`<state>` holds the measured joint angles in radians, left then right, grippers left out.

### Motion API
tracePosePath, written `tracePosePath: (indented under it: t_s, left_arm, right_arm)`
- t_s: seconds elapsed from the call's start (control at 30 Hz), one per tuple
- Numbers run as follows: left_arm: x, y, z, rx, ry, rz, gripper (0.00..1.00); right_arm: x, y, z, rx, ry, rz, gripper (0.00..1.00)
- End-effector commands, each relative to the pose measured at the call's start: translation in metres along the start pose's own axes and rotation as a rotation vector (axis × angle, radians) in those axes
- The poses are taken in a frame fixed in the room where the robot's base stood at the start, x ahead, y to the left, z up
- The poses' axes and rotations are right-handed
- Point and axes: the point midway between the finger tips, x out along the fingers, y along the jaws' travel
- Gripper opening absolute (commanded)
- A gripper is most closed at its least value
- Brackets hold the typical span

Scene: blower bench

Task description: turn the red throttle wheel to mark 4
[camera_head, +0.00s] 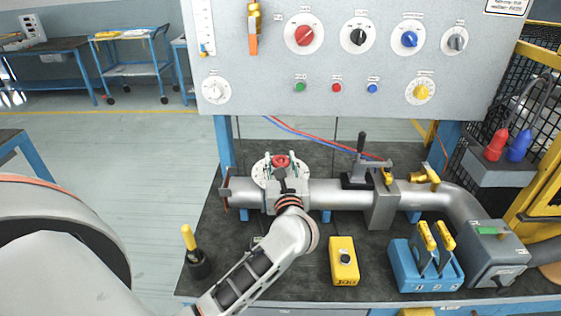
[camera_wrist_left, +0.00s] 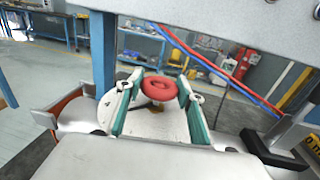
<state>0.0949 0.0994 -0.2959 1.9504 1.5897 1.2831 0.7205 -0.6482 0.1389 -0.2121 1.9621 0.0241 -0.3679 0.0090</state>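The red throttle wheel (camera_head: 281,161) stands over a round white dial plate (camera_head: 260,172) on the grey pipe (camera_head: 332,192). In the left wrist view the wheel (camera_wrist_left: 160,87) is seen between my left gripper's teal-padded fingers, with the white dial plate (camera_wrist_left: 158,124) behind and below it. My left gripper (camera_head: 282,160) reaches in from the front, one finger on each side of the wheel. The fingers are spread, with narrow gaps beside the wheel; I see no clear contact. My right gripper is out of view.
A yellow button box (camera_head: 343,262) and blue switch box (camera_head: 411,271) lie nearer. A grey knob panel (camera_head: 335,70) rises behind. Red and blue hoses (camera_wrist_left: 215,66) pass behind.

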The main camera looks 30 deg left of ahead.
Motion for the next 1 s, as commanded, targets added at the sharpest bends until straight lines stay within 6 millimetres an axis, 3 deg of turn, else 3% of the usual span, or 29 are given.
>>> tracePosePath:
  t_s: [0.23,0.73,1.0]
  left_arm:
    - [0.001,0.002,0.001,0.003,-0.004,-0.047,0.16]
    - [0.001,0.002,0.001,0.006,-0.005,-0.361,0.16]
    - [0.0,0.001,0.001,0.0,-0.001,-0.417,0.16]
  right_arm:
    - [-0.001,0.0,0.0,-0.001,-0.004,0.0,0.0]
    - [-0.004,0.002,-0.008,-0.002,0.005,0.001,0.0]
    - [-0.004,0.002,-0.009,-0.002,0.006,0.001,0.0]
